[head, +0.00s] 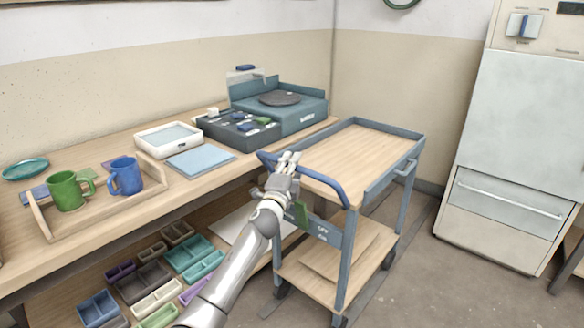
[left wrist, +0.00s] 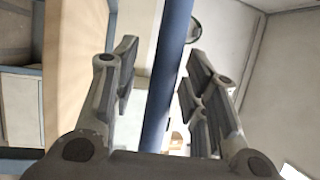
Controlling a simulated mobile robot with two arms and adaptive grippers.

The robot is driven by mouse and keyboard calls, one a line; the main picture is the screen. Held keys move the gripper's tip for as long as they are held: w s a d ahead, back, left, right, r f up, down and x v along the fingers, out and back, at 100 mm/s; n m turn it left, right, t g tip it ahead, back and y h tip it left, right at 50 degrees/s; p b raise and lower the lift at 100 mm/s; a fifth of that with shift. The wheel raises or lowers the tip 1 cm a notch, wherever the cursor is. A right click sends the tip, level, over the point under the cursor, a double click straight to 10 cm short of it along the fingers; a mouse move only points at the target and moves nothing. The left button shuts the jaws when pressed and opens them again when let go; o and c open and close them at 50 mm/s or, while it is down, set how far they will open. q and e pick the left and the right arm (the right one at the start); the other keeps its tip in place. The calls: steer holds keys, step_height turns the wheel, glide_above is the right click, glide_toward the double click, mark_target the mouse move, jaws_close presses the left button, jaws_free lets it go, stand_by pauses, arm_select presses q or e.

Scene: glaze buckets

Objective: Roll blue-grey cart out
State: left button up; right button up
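The blue-grey cart (head: 372,127) stands beside the workbench, with a wooden top and a wooden lower shelf. Its curved blue handle (head: 322,184) is on the near side. My left gripper (head: 287,161) is at the left part of this handle. In the left wrist view the handle bar (left wrist: 168,75) runs between the two open fingers of my left gripper (left wrist: 160,78). A gap shows between the bar and the left finger; the right finger is very close to it, and I cannot tell if it touches. My right gripper is not in view.
The workbench (head: 120,215) runs along the left, close to the cart, carrying a wooden tray (head: 150,208) with mugs and a turntable device (head: 300,110). A large pale cabinet (head: 520,120) stands right. Floor (head: 430,280) is clear in front and to the right of the cart.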

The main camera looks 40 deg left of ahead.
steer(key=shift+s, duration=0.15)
arm_select(q)
steer(key=v, duration=1.2)
stand_by(0.3)
